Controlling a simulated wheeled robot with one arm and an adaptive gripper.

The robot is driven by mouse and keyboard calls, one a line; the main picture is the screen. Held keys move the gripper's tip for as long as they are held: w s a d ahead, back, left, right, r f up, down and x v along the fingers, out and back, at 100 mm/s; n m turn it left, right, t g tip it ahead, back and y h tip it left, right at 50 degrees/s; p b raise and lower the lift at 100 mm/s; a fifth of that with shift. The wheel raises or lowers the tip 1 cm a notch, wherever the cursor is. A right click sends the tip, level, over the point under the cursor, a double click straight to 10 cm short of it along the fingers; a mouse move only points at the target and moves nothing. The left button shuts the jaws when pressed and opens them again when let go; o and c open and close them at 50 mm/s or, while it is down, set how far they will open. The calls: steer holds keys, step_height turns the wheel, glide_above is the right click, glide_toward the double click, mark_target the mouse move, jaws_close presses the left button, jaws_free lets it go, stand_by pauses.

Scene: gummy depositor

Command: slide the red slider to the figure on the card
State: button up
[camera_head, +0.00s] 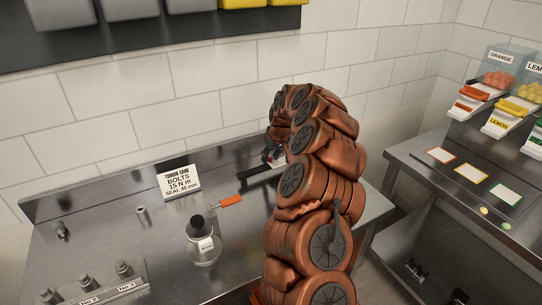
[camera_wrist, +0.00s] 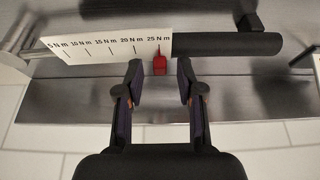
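The red slider (camera_wrist: 159,65) shows in the wrist view, just under the 25 N m mark of a white scale (camera_wrist: 105,46). The scale is marked from 5 to 25 N m and lies beside a black handle (camera_wrist: 225,45). My gripper (camera_wrist: 159,78) is open, with one finger on each side of the slider and a gap on both sides. The card (camera_head: 179,181) stands on the steel bench in the head view and reads bolts 15 N m, seal 40 mm. In the head view my arm hides most of the gripper, and I cannot make out the slider.
A bottle-like vessel (camera_head: 204,246) and an orange-handled tool (camera_head: 228,201) stand left of my arm on the bench (camera_head: 120,232). Numbered bolts (camera_head: 88,284) are at front left. A second bench with orange and lemon bins (camera_head: 497,77) is at right.

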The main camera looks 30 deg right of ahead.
jaws_close()
stand_by(0.3)
